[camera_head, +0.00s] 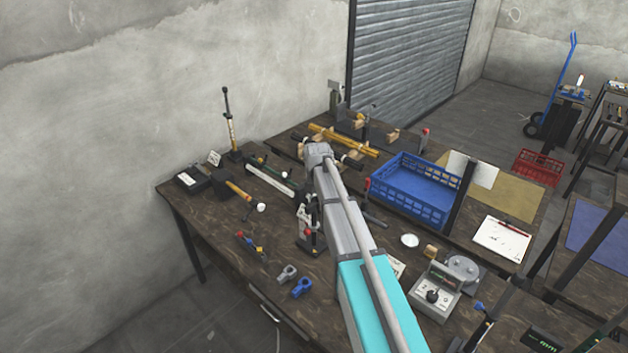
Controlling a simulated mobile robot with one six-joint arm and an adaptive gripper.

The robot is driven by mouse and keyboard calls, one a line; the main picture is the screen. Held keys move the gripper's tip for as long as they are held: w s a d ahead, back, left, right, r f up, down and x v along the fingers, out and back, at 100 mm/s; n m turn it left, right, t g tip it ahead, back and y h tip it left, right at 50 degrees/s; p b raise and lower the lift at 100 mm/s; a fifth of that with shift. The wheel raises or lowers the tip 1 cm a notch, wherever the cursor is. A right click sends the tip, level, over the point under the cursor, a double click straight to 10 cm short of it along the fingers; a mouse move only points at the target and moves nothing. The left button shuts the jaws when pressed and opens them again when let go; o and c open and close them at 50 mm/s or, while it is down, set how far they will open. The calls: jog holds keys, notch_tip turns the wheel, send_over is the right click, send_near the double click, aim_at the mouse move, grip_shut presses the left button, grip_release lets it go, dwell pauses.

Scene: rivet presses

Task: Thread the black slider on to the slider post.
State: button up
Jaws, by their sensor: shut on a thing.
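My arm reaches from the lower right over the bench to its grey wrist. My dark gripper (303,203) hangs below the wrist, partly hidden by the arm. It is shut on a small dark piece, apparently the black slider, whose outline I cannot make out. A small upright device with red and pale parts (308,228) stands just below the gripper in the picture; the gap between them is unclear. A thin upright post with a black top and yellow lower part (229,125) stands at the back left. I cannot tell which upright is the slider post.
A blue crate (415,190) stands right of the arm. Brass and black rods (345,140) lie behind the wrist. Grey and blue clamps (300,287) lie near the front edge. A grey gauge box (436,297) stands at the front right.

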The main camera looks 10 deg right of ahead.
jog(key=w+r+p, duration=0.1)
jog(key=w+a+r+p, duration=0.1)
jog(key=r, duration=0.1)
jog(key=shift+w, duration=0.4)
jog(key=shift+f, duration=0.2)
jog(key=b, duration=0.6)
send_near(313, 226)
jog(key=shift+w+r, duration=0.25)
dwell(1.8)
jog(key=shift+f+b, duration=3.65)
jog(key=shift+f, duration=0.05)
dwell(0.5)
